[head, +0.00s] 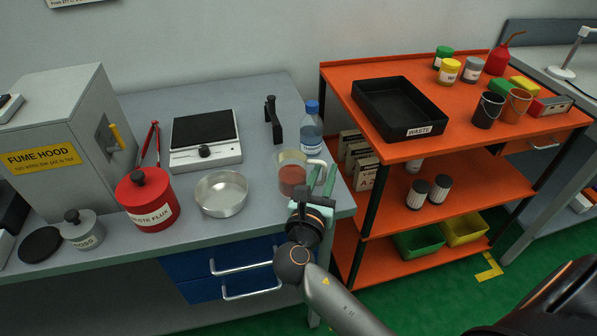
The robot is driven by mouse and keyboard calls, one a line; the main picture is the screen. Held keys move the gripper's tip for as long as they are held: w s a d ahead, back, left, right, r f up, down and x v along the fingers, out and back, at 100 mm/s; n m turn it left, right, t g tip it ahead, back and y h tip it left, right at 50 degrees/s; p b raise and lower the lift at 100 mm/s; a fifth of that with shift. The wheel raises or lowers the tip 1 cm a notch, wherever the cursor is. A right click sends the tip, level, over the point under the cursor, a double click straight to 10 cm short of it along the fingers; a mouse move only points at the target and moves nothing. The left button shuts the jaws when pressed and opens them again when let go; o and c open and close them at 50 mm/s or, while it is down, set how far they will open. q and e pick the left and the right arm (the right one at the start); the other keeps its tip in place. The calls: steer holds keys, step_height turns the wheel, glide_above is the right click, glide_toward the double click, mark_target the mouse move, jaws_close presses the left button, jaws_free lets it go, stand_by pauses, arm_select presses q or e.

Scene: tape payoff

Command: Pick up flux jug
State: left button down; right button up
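The flux jug (291,177) is a clear jug with reddish contents and a pale handle on its right side. It stands upright near the right front corner of the grey bench. My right gripper (322,172) is at the handle side of the jug, its two greenish fingers apart and pointing away from me. The handle lies close to the fingertips, partly hidden by them; I cannot tell whether they touch it. My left gripper is not in view.
A blue-capped bottle (311,129) and a black stand (273,120) are behind the jug. A metal pan (221,194), a hot plate (205,140) and a red waste flux can (147,200) are to its left. An orange shelf cart (452,108) stands right of the bench (262,210).

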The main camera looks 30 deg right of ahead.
steer(key=shift+c, duration=0.2)
jaws_close()
steer(key=shift+r, duration=0.1)
stand_by(1.0)
